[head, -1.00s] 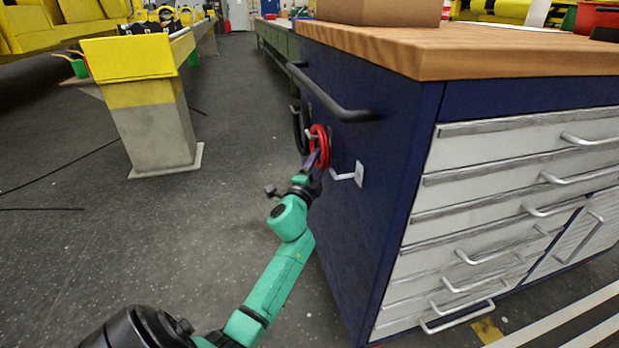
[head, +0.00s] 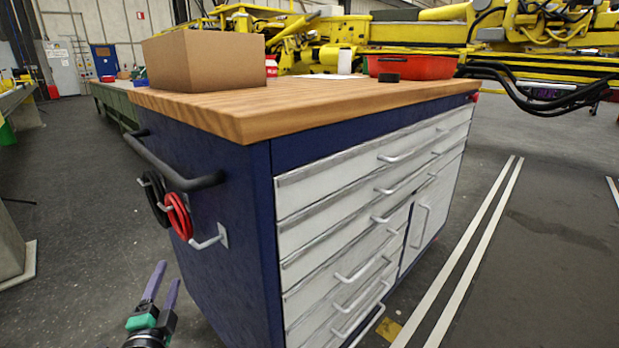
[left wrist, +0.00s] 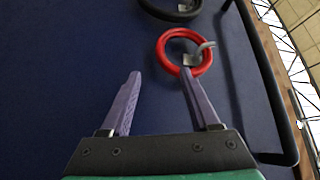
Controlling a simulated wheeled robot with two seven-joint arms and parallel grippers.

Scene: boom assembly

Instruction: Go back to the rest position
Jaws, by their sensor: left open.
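My left gripper (head: 161,286) is open and empty, low in front of the blue side of the workbench cabinet in the head view. It also shows in the left wrist view (left wrist: 160,88), with its two purple fingers spread apart. A red ring (head: 179,216) hangs on a metal hook on the cabinet side, above and beyond the gripper. In the left wrist view the red ring (left wrist: 163,50) lies just past the right finger's tip; whether they touch cannot be told. A black ring (head: 155,198) hangs beside it. My right gripper is not in view.
The blue cabinet (head: 225,275) has pale drawers and a wooden top (head: 300,100). A cardboard box (head: 205,60) and a red bin (head: 411,67) stand on it. A black handle bar (head: 175,170) juts from its side. Grey floor (head: 90,230) is open at left.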

